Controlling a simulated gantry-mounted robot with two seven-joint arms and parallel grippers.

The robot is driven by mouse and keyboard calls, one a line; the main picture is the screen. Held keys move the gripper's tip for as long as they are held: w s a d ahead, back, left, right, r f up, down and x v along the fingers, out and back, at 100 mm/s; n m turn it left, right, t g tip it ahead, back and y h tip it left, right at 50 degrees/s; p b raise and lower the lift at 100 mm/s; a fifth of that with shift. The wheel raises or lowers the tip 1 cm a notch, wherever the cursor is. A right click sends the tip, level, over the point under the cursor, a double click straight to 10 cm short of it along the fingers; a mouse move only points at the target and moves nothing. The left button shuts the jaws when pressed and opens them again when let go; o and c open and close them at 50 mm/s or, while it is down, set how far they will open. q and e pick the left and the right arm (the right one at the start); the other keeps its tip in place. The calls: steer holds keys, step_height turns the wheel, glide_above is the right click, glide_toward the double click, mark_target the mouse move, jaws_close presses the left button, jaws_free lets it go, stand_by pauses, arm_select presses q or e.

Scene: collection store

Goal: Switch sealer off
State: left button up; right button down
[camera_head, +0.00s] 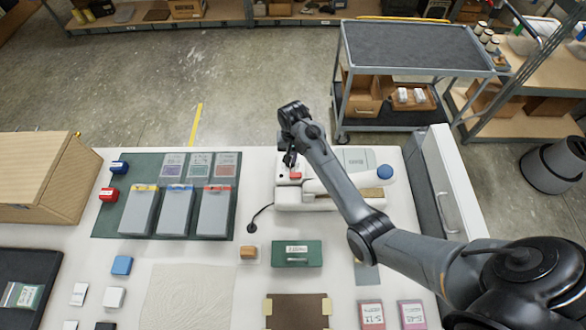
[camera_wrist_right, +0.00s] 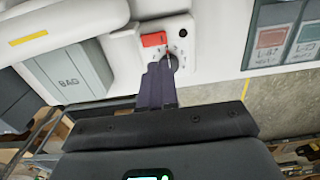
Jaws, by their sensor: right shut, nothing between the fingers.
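The sealer (camera_head: 306,198) is a white device on the table, partly hidden behind my right forearm. A red rocker switch (camera_head: 295,175) sits on its left end. The switch also shows in the right wrist view (camera_wrist_right: 154,39), on a white panel with small markings and a black round part. My right gripper (camera_head: 289,161) points down at this panel, its fingers shut and empty. In the right wrist view its fingertips (camera_wrist_right: 166,62) are right beside the red switch; I cannot tell whether they touch it. The switch's on or off position is unclear. My left gripper is out of view.
A blue knob (camera_head: 385,172) is at the sealer's right. Grey packs with coloured edges (camera_head: 176,211) lie on a green mat to the left. A green box (camera_head: 297,253) stands in front. A grey cart (camera_head: 415,50) stands behind the table.

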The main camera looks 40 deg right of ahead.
mark_target(293, 174)
step_height(293, 174, down, 10)
steer(key=shift+r+p, duration=0.25)
steer(key=shift+p, duration=0.2)
steer(key=shift+f, duration=0.1)
